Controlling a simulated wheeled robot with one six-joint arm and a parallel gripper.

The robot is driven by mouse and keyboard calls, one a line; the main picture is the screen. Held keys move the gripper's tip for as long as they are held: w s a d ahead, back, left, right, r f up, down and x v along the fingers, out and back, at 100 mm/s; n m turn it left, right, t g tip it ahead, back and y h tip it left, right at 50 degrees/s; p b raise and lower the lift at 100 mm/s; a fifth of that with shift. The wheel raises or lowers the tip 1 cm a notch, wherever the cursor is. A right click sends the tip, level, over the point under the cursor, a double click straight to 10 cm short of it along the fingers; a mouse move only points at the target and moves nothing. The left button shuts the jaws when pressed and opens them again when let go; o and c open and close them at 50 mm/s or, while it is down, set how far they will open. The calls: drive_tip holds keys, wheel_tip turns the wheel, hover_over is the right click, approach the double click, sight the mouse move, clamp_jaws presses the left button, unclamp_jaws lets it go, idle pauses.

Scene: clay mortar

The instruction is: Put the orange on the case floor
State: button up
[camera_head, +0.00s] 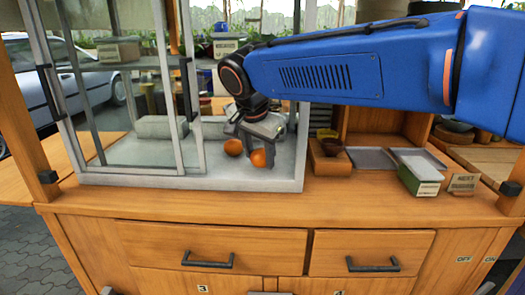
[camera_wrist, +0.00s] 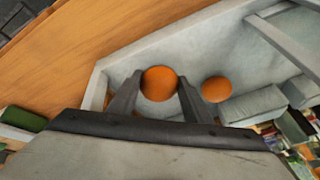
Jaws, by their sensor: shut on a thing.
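My gripper (camera_head: 258,135) is inside the open right part of the glass display case, shut on an orange (camera_head: 262,158). In the wrist view the held orange (camera_wrist: 159,83) sits between the two fingertips, over the pale grey case floor (camera_wrist: 128,67). The case floor also shows in the head view (camera_head: 225,178). I cannot tell whether the held orange touches the floor. A second orange (camera_head: 233,147) rests on the case floor just left of the held one; it also shows in the wrist view (camera_wrist: 216,89), right of my gripper.
The case has a raised front rim (camera_head: 190,184) and glass panes with grey frames at left. A grey block (camera_head: 160,127) lies farther back on the case floor.

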sight(263, 151)
drive_tip(key=shift+w+d, duration=0.25)
drive_tip(key=shift+w, duration=0.95)
drive_tip(key=w, duration=0.3)
drive_tip(key=shift+w+d, duration=0.2)
drive_tip(key=shift+d, duration=0.1)
drive_tip(key=shift+s+f, duration=0.15)
drive_tip(key=shift+f, duration=0.6)
drive_tip(key=shift+f, duration=0.1)
drive_tip(key=o, duration=1.1)
drive_tip(key=shift+v, duration=3.9)
